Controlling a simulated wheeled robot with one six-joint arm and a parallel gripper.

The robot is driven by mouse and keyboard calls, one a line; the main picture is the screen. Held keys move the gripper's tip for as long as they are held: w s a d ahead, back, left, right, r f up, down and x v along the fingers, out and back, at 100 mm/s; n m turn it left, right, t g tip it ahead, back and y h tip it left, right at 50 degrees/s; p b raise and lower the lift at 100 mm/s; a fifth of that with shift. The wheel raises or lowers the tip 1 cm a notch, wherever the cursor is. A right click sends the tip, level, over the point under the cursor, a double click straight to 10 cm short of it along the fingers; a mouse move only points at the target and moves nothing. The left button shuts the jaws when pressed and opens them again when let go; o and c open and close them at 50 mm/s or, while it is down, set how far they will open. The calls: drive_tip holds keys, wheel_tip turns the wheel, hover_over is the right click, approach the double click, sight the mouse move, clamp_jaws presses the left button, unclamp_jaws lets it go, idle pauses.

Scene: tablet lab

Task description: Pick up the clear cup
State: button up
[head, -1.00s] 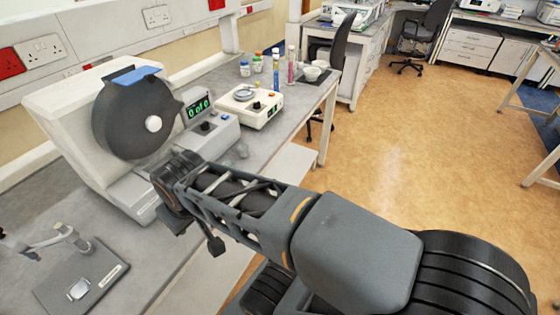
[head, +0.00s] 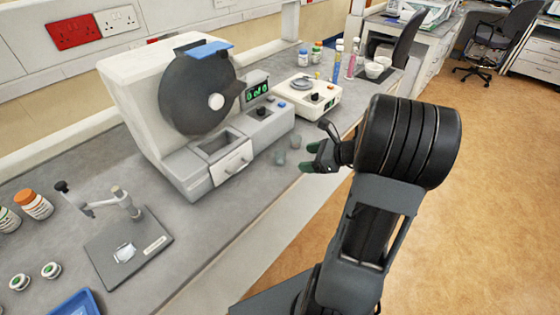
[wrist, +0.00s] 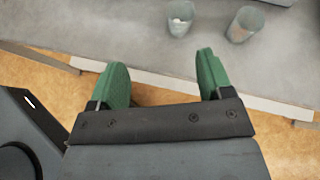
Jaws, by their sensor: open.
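Two small translucent grey cups stand upright on the bench near its front edge. In the head view one cup (head: 281,157) is nearer the machine's drawer and the other cup (head: 295,141) is just behind it. The wrist view shows a left cup (wrist: 180,19) with something pale inside and a right cup (wrist: 245,25) that looks empty. I cannot tell which is the clear cup of the task. My gripper (head: 310,157) has green fingers, open and empty. In the wrist view my gripper (wrist: 162,62) is short of both cups, by the bench's front edge.
A white machine with a dark disc (head: 197,95) and a drawer (head: 232,160) stands left of the cups. A white balance (head: 303,93) and several bottles are behind. A grey stand (head: 128,250) is at lower left. The bench around the cups is mostly clear.

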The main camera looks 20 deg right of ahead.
sight(281, 156)
drive_tip(key=w+f, duration=0.1)
drive_tip(key=w+a+f+m, duration=0.1)
drive_tip(key=w, duration=0.1)
drive_tip(key=w+f+m+t, duration=0.1)
drive_tip(key=w, duration=0.1)
drive_tip(key=shift+w+a+f, duration=0.15)
drive_tip(key=shift+w+f, duration=0.1)
drive_tip(key=shift+f, duration=0.1)
drive_tip(key=shift+p+x, duration=0.65)
drive_tip(key=shift+x, duration=2.7)
drive_tip(key=c, duration=0.8)
